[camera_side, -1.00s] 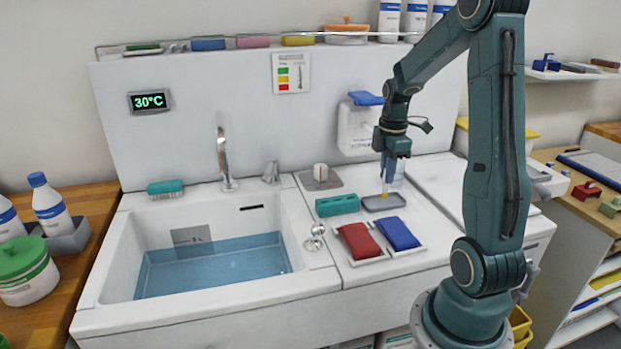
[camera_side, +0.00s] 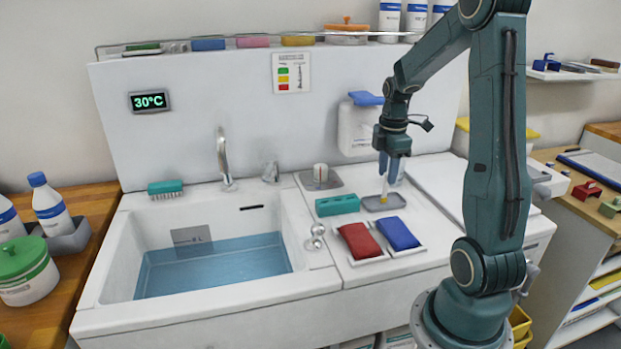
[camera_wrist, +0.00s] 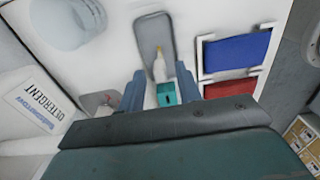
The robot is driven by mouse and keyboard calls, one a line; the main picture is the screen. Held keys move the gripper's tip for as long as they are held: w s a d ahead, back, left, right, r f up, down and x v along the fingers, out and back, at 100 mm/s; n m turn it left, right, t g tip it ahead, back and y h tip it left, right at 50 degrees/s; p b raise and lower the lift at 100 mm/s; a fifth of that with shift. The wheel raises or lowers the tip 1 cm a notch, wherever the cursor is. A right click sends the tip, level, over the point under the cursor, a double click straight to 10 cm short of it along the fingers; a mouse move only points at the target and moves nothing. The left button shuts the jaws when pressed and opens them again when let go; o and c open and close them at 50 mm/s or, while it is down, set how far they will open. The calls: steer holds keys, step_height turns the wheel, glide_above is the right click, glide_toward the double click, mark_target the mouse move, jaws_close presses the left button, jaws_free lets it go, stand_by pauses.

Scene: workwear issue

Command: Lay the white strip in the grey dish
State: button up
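The white strip (camera_side: 385,183) stands nearly upright below my gripper (camera_side: 390,173) in the side view, its yellow end down at the grey dish (camera_side: 398,203). In the wrist view the strip (camera_wrist: 159,70) runs between the two blue fingers of my gripper (camera_wrist: 160,88), and its yellow tip lies over the floor of the dish (camera_wrist: 147,28). The fingers stand apart, with gaps beside the strip, so my gripper looks open around it. Whether the strip's upper end touches a finger is hidden.
A teal block (camera_side: 337,205) stands just left of the dish. Red (camera_side: 359,241) and blue (camera_side: 398,233) packs lie in white trays in front. The water-filled sink (camera_side: 215,265) is further left. A detergent container (camera_side: 357,128) hangs behind.

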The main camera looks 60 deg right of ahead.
step_height(320, 180, up, 12)
steer(key=shift+r, duration=0.15)
stand_by(0.4)
stand_by(0.5)
steer(key=a+r+m+t+h, duration=0.15)
steer(key=a+m, duration=0.25)
steer(key=a, duration=1.2)
steer(key=s+a+f+m+t+y, duration=0.1)
steer(key=s+a+m+t, duration=0.3)
steer(key=a, duration=0.8)
steer(key=shift+s+a+f+m, duration=0.2)
steer(key=shift+s+f+m, duration=0.35)
steer(key=shift+s, duration=0.6)
steer(key=shift+y, duration=0.25)
